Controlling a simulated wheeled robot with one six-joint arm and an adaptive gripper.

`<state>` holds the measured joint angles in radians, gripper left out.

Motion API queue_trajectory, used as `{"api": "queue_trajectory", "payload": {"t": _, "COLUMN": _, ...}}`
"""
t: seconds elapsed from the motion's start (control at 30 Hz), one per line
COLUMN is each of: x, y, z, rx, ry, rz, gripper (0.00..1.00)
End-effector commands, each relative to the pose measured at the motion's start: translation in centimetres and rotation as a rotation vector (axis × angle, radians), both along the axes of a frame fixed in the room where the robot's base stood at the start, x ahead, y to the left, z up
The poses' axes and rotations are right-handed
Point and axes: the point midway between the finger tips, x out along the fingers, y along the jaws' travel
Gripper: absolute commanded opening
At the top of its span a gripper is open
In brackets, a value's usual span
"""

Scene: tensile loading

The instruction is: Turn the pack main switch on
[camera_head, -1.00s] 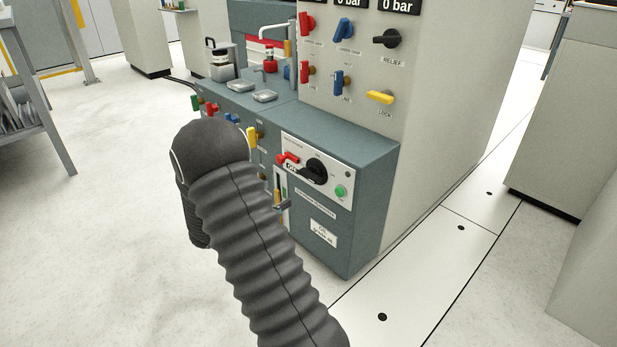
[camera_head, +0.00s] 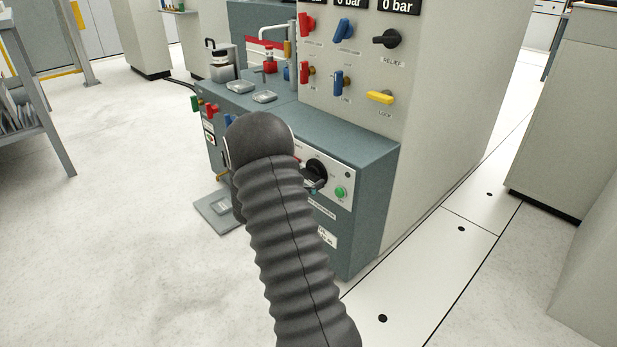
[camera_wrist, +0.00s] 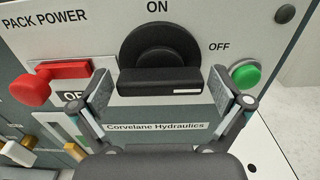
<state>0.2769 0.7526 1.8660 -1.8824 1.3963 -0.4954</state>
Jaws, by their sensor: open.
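The pack main switch is a black rotary knob (camera_wrist: 160,62) on a pale panel headed PACK POWER, below ON and left of OFF. Its handle bar lies level, with a white mark near its right end. The knob also shows in the head view (camera_head: 316,170), partly behind my arm. My gripper (camera_wrist: 162,96) is open, its two fingers on either side of the handle bar, apart from its ends. Whether the fingers reach the bar's depth I cannot tell. In the head view my arm hides most of the gripper.
A red lever (camera_wrist: 50,80) sits left of the knob, its label partly hidden by my left finger. A green button (camera_wrist: 245,75) sits close to my right finger. Coloured valve handles, such as a yellow one (camera_head: 380,97), are on the upright panel above.

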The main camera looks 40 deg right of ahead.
Motion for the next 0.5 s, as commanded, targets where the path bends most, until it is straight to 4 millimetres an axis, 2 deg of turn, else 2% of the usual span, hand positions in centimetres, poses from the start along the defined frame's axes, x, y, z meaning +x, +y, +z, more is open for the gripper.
{"api": "queue_trajectory", "payload": {"t": 0.17, "x": 0.00, "y": 0.01, "z": 0.00, "rx": 0.000, "ry": 0.000, "rz": 0.000, "gripper": 1.00}}
{"api": "queue_trajectory", "payload": {"t": 0.37, "x": -0.01, "y": 0.01, "z": 0.00, "rx": 0.000, "ry": 0.000, "rz": 0.000, "gripper": 0.50}}
{"api": "queue_trajectory", "payload": {"t": 0.5, "x": -0.03, "y": 0.00, "z": 0.01, "rx": 0.000, "ry": 0.001, "rz": -0.001, "gripper": 0.48}}
